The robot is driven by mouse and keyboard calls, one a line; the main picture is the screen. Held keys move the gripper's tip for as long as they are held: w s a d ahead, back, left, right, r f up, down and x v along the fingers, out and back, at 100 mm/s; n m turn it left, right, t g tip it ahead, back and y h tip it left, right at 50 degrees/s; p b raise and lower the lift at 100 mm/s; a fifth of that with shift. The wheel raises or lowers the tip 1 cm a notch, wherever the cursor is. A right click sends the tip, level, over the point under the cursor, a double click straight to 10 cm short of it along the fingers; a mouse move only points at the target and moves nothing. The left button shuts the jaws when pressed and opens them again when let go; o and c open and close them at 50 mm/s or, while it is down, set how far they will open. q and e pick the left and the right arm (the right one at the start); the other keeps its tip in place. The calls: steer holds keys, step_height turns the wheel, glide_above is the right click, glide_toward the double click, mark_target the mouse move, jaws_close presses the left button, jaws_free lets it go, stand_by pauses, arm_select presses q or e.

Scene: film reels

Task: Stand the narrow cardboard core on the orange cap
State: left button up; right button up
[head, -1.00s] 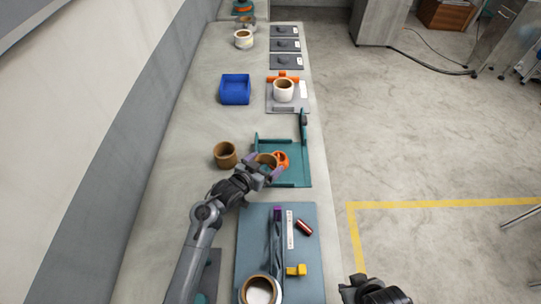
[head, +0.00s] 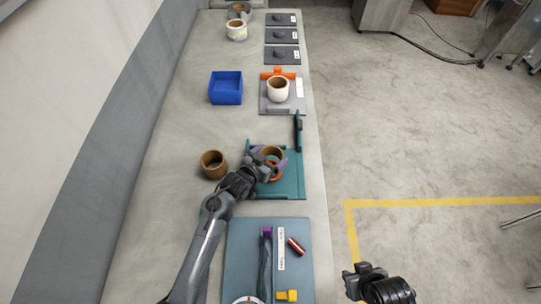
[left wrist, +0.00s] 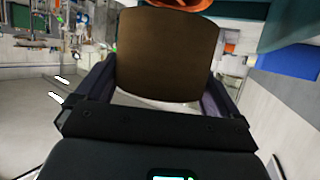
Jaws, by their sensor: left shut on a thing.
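My left gripper (head: 270,162) is shut on a brown cardboard core (head: 272,152), which looks slightly smaller than the other core. The held core fills the space between the fingers in the left wrist view (left wrist: 167,52). The orange cap (head: 273,172) is on the teal fixture, right at the held core and partly hidden by it and the gripper. A strip of the cap shows beyond the core in the left wrist view (left wrist: 185,4). I cannot tell whether core and cap touch. My right gripper (head: 363,270) is off the table's right side; its jaws are unclear.
Another cardboard core (head: 213,164) stands left of the teal fixture (head: 292,187). A blue bin (head: 226,88) and a grey plate with a white roll (head: 278,90) are farther back. A blue-grey mat (head: 243,245) with a dark red cylinder (head: 297,246) lies nearer.

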arm_select(q)
steer(key=shift+f+b, duration=1.45)
steer(key=shift+f, duration=0.35)
steer(key=shift+p, duration=0.5)
steer(key=shift+f+b, duration=0.35)
steer(key=shift+f, duration=0.1)
stand_by(0.4)
steer(key=o, duration=0.6)
steer(key=shift+o, duration=0.2)
